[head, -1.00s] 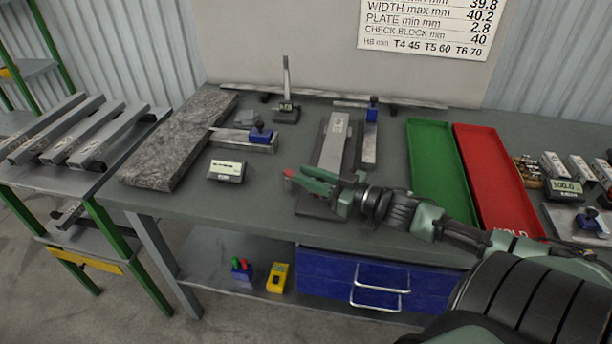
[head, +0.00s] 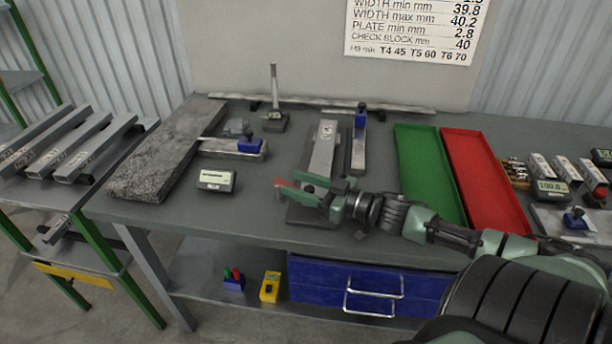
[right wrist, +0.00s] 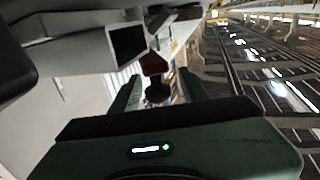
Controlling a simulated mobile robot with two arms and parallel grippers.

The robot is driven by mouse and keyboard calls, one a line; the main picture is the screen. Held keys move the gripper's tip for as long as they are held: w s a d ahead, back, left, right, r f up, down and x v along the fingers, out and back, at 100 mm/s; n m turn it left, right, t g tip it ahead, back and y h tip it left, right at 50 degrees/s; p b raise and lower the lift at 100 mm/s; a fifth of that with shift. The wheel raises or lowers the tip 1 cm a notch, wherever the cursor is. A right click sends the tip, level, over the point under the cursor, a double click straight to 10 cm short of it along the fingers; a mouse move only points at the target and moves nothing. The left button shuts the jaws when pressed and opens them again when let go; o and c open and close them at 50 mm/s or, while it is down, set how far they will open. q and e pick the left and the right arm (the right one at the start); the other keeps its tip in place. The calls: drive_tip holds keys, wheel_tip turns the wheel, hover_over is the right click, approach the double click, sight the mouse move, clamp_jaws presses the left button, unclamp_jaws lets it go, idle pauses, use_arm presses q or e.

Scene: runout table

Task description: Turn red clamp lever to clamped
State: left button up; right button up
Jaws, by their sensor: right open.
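The red clamp lever (head: 280,183) shows as a small red piece at the left front of the clamping fixture (head: 312,217), which holds a grey steel profile (head: 324,146). My right gripper (head: 298,189) reaches in from the right, low over the fixture, with its open fingers just right of the lever. In the right wrist view, a dull red piece (right wrist: 154,63) and a dark round part lie between and beyond the green fingers (right wrist: 158,88). I cannot tell whether the fingers touch the lever. The gripper hides part of the fixture. My left gripper is not in view.
A granite slab (head: 165,160) lies at the left, with a small display (head: 216,180) beside it. A blue-ended gauge (head: 358,145) stands close behind my gripper. A green tray (head: 428,175) and red tray (head: 488,180) lie to the right. The hollow profile end (right wrist: 128,42) is close in the wrist view.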

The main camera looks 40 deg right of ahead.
sight(314, 190)
drive_tip(key=shift+v, duration=3.8)
